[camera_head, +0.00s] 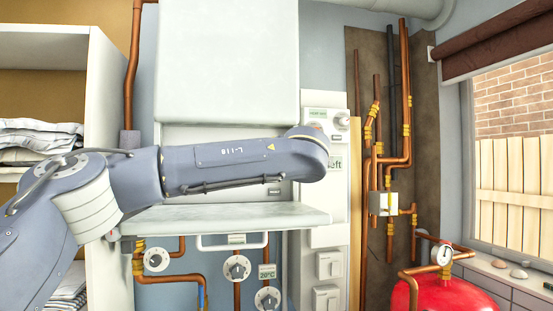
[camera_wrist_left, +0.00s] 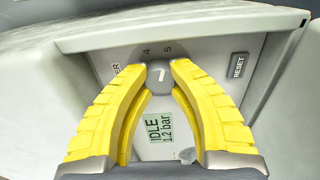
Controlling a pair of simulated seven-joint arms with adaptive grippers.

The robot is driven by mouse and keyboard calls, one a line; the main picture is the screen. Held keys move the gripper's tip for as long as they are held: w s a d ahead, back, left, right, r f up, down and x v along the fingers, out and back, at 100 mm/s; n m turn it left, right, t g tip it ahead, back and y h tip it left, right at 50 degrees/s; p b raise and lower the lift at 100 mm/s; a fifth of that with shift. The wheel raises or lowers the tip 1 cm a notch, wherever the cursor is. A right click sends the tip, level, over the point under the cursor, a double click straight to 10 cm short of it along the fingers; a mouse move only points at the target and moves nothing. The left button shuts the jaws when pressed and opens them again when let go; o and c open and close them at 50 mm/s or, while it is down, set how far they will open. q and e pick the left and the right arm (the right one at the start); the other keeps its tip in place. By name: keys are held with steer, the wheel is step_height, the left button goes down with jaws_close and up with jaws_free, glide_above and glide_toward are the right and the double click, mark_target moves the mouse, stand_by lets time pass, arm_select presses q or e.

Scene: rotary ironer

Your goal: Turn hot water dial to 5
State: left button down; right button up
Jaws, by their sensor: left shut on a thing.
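In the left wrist view a small round grey dial (camera_wrist_left: 159,76) with a light pointer line sits on a pale panel. The figures 4 and 5 show just above it, and the pointer aims upward, leaning slightly right, roughly toward the side of the 5. My left gripper (camera_wrist_left: 161,68) has its yellow fingers on either side of the dial and is shut on it. The rest of the scale and most of a label left of the dial are hidden by the fingers. In the head view my left arm hides the gripper and the dial. My right gripper is not in view.
A display (camera_wrist_left: 159,128) reading IDLE 1.2 bar and a RESET button (camera_wrist_left: 238,66) are close to the fingers. In the head view a pale shelf-like ledge (camera_head: 235,217) lies below my arm, with valve dials (camera_head: 237,268) and copper pipes beneath. A red tank (camera_head: 450,291) stands at lower right.

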arm_select(q)
steer(key=shift+a+r, duration=0.15)
steer(key=shift+a, duration=0.05)
stand_by(0.7)
steer(key=c, duration=1.3)
jaws_free()
steer(key=shift+a, duration=0.1)
steer(key=o, duration=0.3)
steer(key=shift+s+d, duration=0.1)
steer(key=shift+d, duration=0.1)
steer(key=v, duration=1.1)
steer(key=shift+s, duration=0.4)
